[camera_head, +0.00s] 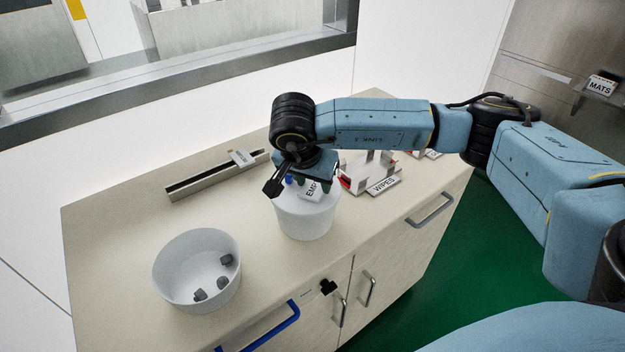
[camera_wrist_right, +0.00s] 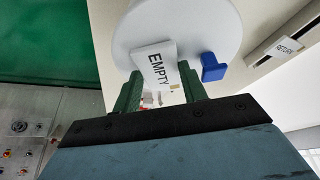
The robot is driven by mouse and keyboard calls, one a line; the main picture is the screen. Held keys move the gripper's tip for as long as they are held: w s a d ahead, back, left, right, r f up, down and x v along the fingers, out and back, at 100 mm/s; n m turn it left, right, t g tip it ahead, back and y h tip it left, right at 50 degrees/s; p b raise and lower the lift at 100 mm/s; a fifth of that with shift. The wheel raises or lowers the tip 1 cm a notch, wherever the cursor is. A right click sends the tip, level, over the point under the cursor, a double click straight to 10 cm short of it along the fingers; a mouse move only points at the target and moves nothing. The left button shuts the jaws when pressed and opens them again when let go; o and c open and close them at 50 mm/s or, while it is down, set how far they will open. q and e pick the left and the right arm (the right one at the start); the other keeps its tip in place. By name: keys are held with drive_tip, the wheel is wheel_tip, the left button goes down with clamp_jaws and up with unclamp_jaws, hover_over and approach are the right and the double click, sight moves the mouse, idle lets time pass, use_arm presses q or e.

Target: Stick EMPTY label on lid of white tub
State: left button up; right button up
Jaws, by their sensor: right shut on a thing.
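The white tub (camera_head: 305,220) stands on the counter with its round white lid on top. The lid (camera_wrist_right: 205,25) carries a blue knob (camera_wrist_right: 212,68), which also shows in the head view (camera_head: 289,180). The EMPTY label (camera_head: 312,191) is a small white plate with black letters. My right gripper (camera_head: 314,182) is shut on the label and holds it over the lid. In the wrist view the label (camera_wrist_right: 157,66) lies between the green fingers, in front of the lid beside the knob. I cannot tell whether the label touches the lid. My left gripper is not in view.
An open white bowl (camera_head: 175,270) with several grey pieces stands at the front left. A long grey rail (camera_head: 205,183) with a small sign lies behind it. A WIPES holder (camera_head: 383,186) stands right of the tub. A wall and window ledge border the counter's back.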

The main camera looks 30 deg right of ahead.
drive_tip(key=shift+f, duration=0.15)
idle(0.5)
drive_tip(key=o, duration=1)
drive_tip(key=shift+o, duration=0.2)
